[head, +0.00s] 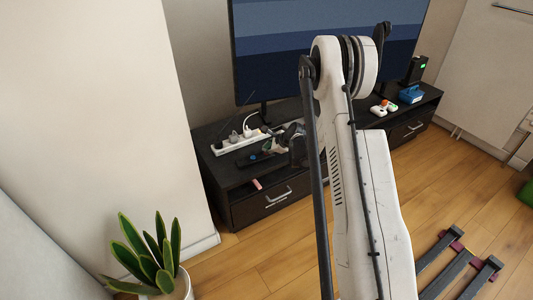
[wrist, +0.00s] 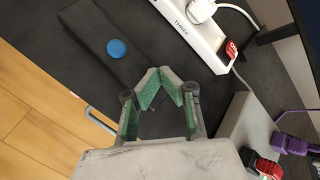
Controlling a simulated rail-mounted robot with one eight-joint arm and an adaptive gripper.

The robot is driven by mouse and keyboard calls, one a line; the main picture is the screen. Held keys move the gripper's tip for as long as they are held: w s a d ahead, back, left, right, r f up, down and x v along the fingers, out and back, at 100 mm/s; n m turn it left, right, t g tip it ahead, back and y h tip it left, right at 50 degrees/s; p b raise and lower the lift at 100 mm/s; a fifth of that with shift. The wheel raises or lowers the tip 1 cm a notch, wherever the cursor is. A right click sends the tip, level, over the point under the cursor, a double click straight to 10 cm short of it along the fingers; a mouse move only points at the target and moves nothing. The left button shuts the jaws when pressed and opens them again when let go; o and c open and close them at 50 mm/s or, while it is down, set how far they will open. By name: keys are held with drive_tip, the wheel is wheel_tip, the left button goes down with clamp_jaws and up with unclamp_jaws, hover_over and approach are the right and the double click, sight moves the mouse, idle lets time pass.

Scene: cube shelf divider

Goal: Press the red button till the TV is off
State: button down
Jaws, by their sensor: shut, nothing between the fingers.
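The TV (head: 300,50) stands on the dark cabinet (head: 285,182), its screen showing blue stripes; my arm covers part of it. A white power strip (head: 228,146) with plugs lies on the cabinet's left part. In the wrist view the power strip (wrist: 192,28) has a red button (wrist: 231,49) at its near end, to the right of my fingertips. My gripper (wrist: 160,78) has green-padded fingers, shut and empty, over the dark cabinet top and apart from the button in the picture. The gripper also shows in the head view (head: 279,143), partly hidden by my arm.
A dark flat object with a blue round button (wrist: 116,48) lies left of the gripper. Purple (wrist: 291,145) and red-black plugs (wrist: 262,166) are at lower right. A blue box (head: 411,94) sits on the cabinet's right part. A potted plant (head: 150,255) stands at left.

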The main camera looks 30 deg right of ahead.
drive_tip(key=shift+f, duration=0.5)
idle(0.7)
drive_tip(key=shift+r, duration=0.1)
drive_tip(key=shift+r+p, duration=0.3)
drive_tip(key=shift+r, duration=0.5)
drive_tip(key=shift+r, duration=0.1)
drive_tip(key=shift+r+p, duration=1)
drive_tip(key=shift+r, duration=1.4)
